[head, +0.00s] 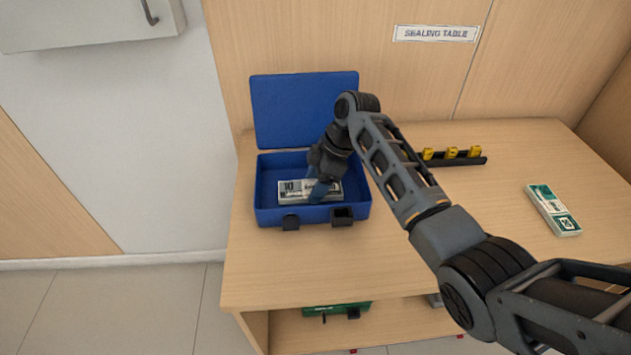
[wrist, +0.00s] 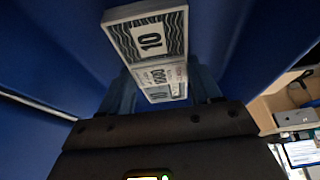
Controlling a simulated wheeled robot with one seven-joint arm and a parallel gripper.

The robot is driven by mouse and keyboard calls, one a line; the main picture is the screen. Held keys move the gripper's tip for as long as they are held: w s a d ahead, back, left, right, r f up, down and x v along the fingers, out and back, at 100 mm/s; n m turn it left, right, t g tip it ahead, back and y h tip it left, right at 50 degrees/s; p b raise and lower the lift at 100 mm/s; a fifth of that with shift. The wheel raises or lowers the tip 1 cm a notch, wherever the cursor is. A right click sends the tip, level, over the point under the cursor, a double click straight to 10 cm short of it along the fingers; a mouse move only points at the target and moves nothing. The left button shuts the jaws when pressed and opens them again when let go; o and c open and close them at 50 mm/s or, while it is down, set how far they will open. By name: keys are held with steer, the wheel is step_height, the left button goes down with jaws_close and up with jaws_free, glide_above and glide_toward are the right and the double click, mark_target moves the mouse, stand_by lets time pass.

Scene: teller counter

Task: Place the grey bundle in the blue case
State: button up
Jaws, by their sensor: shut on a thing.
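The blue case (head: 264,215) stands with its lid up at the left of the wooden table. The grey bundle (head: 294,192), a grey and white stack marked 10, is inside the case's walls. In the wrist view the grey bundle (wrist: 150,42) sits between my fingers, with blue walls around it. My gripper (head: 320,191) reaches down into the case and is shut on the bundle near its right part. Whether the bundle touches the case floor cannot be told. My gripper also shows in the wrist view (wrist: 165,88); the fingers partly hide the bundle's sides.
A green and white bundle (head: 552,209) lies at the table's right. A black rack with yellow pieces (head: 452,156) stands behind my arm. A green case (head: 337,309) is on the shelf below. The table's front middle is clear. The raised blue lid (head: 300,105) stands behind my gripper.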

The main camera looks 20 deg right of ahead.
steer(key=shift+f, duration=0.1)
steer(key=o, duration=1.2)
steer(key=b+v, duration=0.1)
steer(key=v, duration=1.1)
